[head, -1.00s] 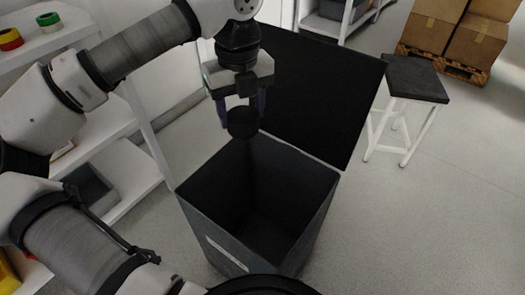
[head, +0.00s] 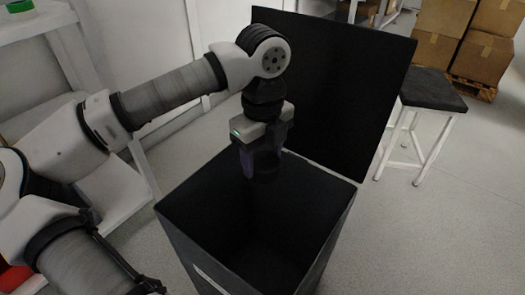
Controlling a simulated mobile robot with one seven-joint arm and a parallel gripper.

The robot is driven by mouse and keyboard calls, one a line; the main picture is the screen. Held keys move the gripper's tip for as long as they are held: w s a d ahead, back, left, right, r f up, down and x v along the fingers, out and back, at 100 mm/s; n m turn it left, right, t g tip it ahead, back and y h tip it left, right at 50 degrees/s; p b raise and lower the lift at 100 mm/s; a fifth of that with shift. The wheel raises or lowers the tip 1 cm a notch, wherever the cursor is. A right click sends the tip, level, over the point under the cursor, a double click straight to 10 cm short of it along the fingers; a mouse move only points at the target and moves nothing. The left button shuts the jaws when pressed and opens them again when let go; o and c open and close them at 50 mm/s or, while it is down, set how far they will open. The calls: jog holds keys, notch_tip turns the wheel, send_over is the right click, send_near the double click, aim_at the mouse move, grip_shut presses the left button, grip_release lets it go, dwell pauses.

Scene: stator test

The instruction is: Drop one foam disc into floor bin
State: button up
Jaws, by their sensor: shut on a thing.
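The floor bin (head: 177,240) is a dark grey square box standing on the floor, with its black lid (head: 345,95) raised at the back. My gripper (head: 263,174) points down over the bin's mouth, near its rear part. It is shut on a dark foam disc (head: 265,163), which is hard to make out against the dark bin. The disc looks to be near rim height, but I cannot tell exactly. The bin's inside is dark, and I cannot see anything lying in it.
A stool (head: 432,90) with a dark seat and white legs stands to the right. Cardboard boxes (head: 465,40) sit on a pallet at the back right. White shelves (head: 40,28) are at the left.

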aim_at(263, 159)
jog(key=shift+f+b, duration=0.55)
jog(key=shift+f, duration=0.8)
jog(key=o, duration=1)
jog(key=shift+r, duration=0.15)
notch_tip(263, 159, up, 14)
jog(key=p, duration=0.4)
jog(key=shift+f, duration=0.2)
